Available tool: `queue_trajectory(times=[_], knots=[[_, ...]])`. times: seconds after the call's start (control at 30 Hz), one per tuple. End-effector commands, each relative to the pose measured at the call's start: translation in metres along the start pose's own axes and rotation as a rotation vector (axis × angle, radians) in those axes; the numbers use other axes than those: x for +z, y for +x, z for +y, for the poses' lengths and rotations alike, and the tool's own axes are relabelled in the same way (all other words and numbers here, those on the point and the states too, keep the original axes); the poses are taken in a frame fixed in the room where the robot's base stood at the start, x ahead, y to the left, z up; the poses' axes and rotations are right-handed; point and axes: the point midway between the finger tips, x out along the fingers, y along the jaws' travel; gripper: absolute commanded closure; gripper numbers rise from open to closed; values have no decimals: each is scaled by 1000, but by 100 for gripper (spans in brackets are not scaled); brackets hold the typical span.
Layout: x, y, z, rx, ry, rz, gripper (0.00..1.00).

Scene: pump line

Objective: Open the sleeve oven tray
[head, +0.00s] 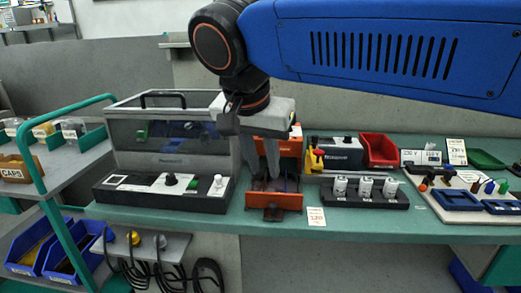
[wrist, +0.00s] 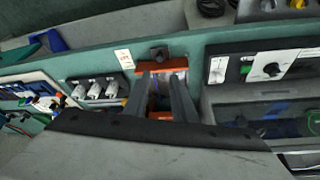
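The sleeve oven is an orange unit on the green bench. Its orange housing (head: 291,146) shows behind my gripper in the head view. The orange tray front (head: 273,200), with a dark handle (head: 272,213), stands forward of the housing near the bench's front edge. In the wrist view the tray front (wrist: 176,64) and handle (wrist: 158,53) lie just beyond the fingertips. My gripper (head: 264,178) points down over the tray area, behind the front. In the wrist view my gripper's fingers (wrist: 162,80) are apart. The fingers partly hide the tray's inside; contact with it is unclear.
A grey machine with a clear cover (head: 165,150) stands close on the left. A dark rack with white cylinders (head: 365,193) is on the right, with a red bin (head: 379,149) behind it. A small label (head: 316,216) lies beside the tray front.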

Motion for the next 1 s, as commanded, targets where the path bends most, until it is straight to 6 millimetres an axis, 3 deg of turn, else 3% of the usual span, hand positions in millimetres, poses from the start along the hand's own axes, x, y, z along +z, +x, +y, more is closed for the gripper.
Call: queue_trajectory(times=[0.2,0.5,0.77,0.87,1.0], knots=[[0,-28,0,-1,-1,0,76],[0,-38,0,1,0,0,76],[-2,-35,4,0,-2,-2,76],[-8,-25,16,0,-14,-11,76],[-20,-2,49,-5,-49,-33,76]])
